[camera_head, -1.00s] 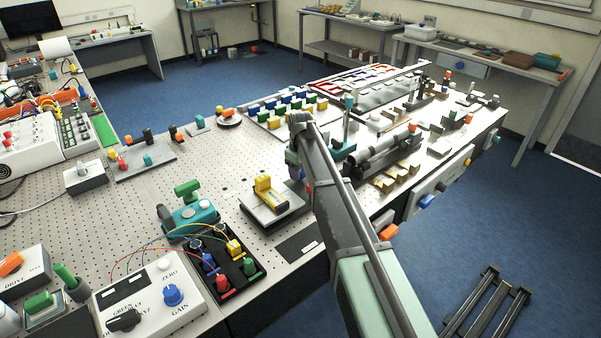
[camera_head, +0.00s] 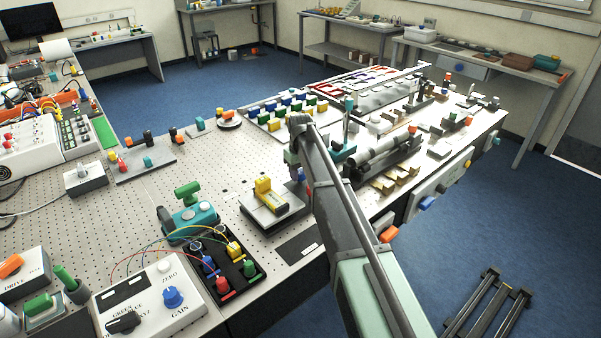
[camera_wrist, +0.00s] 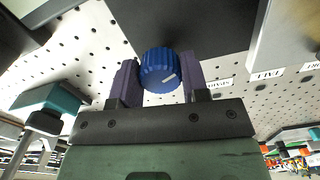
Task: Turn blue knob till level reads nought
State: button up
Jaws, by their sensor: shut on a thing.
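The blue knob (camera_wrist: 160,66) is ribbed and has a white pointer mark towards its lower right in the wrist view. My gripper (camera_wrist: 159,78) has its two purple fingers on either side of the knob, shut on it.
Left of the plate are a teal device (camera_head: 190,216) and a black tray of coloured plugs (camera_head: 222,276). A white box with another blue knob (camera_head: 172,297) stands at the front. A TILT label (camera_wrist: 268,75) lies right of my gripper. Perforated tabletop is free behind the plate.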

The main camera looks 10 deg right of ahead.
aim_at(300, 172)
jog(key=shift+m, duration=1.9)
jog(key=o, duration=0.9)
notch_tip(300, 172, up, 11)
jog(key=p, duration=1)
jog(key=shift+f+p, duration=0.1)
jog(key=shift+p, duration=0.3)
